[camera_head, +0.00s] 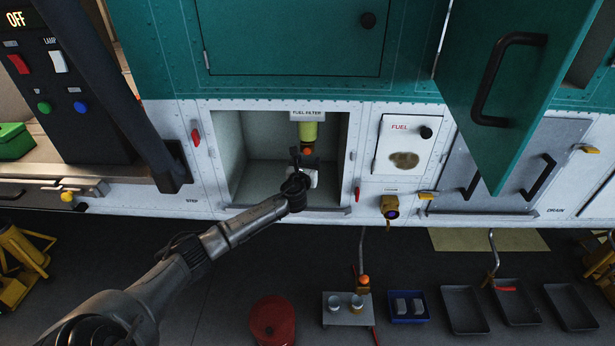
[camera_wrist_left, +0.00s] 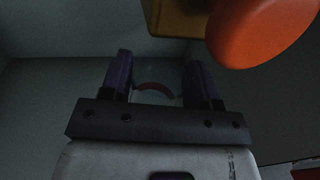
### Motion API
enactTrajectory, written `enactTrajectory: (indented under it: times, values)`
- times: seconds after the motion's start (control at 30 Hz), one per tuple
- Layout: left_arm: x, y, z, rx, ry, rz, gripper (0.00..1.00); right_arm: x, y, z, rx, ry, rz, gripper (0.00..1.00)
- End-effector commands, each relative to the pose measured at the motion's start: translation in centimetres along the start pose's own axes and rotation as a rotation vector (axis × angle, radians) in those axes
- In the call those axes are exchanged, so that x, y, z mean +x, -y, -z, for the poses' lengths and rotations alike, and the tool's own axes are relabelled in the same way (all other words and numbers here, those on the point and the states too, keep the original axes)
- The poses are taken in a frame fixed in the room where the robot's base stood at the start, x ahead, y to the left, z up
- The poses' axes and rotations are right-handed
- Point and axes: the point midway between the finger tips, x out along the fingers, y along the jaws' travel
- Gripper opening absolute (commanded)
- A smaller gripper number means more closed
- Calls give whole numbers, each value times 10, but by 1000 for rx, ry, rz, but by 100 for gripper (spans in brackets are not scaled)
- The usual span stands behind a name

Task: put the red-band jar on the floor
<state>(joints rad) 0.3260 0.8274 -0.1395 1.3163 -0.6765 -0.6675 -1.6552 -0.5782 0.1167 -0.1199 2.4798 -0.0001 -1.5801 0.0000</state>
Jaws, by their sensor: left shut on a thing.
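My left gripper (camera_head: 306,160) reaches into the open bay under the "FUEL FILTER" label. In the left wrist view its two dark fingers (camera_wrist_left: 158,75) are shut on a pale, rounded thing with a red arc, which looks like the red-band jar (camera_wrist_left: 155,87). Most of the jar is hidden by the fingers and the gripper body. In the head view I cannot make out the jar. The yellow-green fuel filter (camera_head: 308,132) hangs just above the gripper, with an orange knob (camera_wrist_left: 262,30) close to the fingers. My right gripper is not in view.
The bay's walls (camera_head: 228,150) and front lip surround the gripper. An open teal door (camera_head: 530,90) hangs at right. On the dark floor (camera_head: 220,290) stand a red bucket (camera_head: 272,320), a tray with two cups (camera_head: 345,318), a blue bin (camera_head: 407,318) and several dark trays.

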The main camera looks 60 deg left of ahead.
Motion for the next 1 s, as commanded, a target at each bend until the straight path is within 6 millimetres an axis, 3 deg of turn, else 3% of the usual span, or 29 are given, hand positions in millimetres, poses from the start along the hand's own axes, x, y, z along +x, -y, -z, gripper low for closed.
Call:
enactTrajectory:
  times: [0.17,0.4,0.87,0.9,1.0]
  values:
    - [0,0,14,0,0,-1,28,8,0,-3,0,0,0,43]
    - [1,0,49,0,-1,-2,28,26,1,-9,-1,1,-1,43]
    - [4,-1,53,2,0,-1,28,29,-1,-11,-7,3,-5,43]
    - [4,-1,52,2,0,-1,59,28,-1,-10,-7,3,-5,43]
    - [4,-1,52,1,0,-1,68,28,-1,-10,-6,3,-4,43]
